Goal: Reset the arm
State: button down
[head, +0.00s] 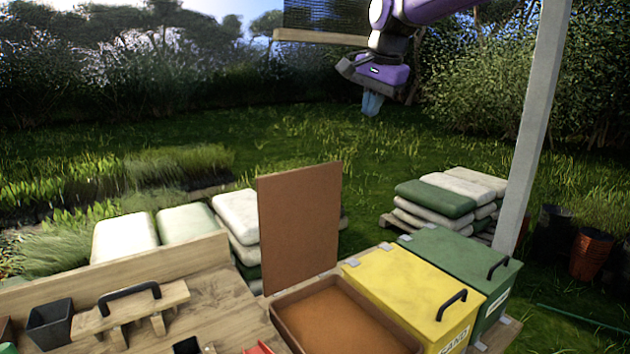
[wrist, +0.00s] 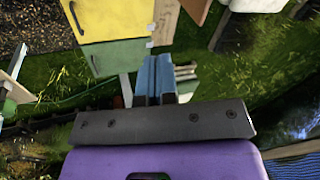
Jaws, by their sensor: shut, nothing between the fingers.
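My gripper (head: 372,103) hangs high at the top of the head view, above the grass and well apart from the bench. My arm is purple and dark grey, with blue fingers pointing down. In the wrist view the two blue fingers (wrist: 154,78) lie side by side, shut with nothing between them. My arm's upper part runs out of the top of the head view.
Yellow (head: 400,300) and green (head: 465,265) bins stand right. A post (head: 535,130) rises behind them.

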jog(key=s+d+n+t, duration=0.1)
jog(key=s+d+n, duration=0.1)
jog(key=s+d, duration=0.55)
jog(key=s+d+n, duration=0.2)
jog(key=s+d, duration=0.3)
jog(key=s, duration=0.6)
jog(key=s+d+f+n, duration=0.2)
jog(key=s+f, duration=0.3)
jog(key=s, duration=0.4)
jog(key=s+d+f+n+h, duration=0.1)
jog(key=s+d+f, duration=0.3)
jog(key=s, duration=0.5)
notch_tip(320, 180, down, 3)
jog(key=shift+s+r+n+t+h, duration=0.2)
jog(key=shift+s+n+t+h, duration=0.1)
jog(key=shift+n+t, duration=0.15)
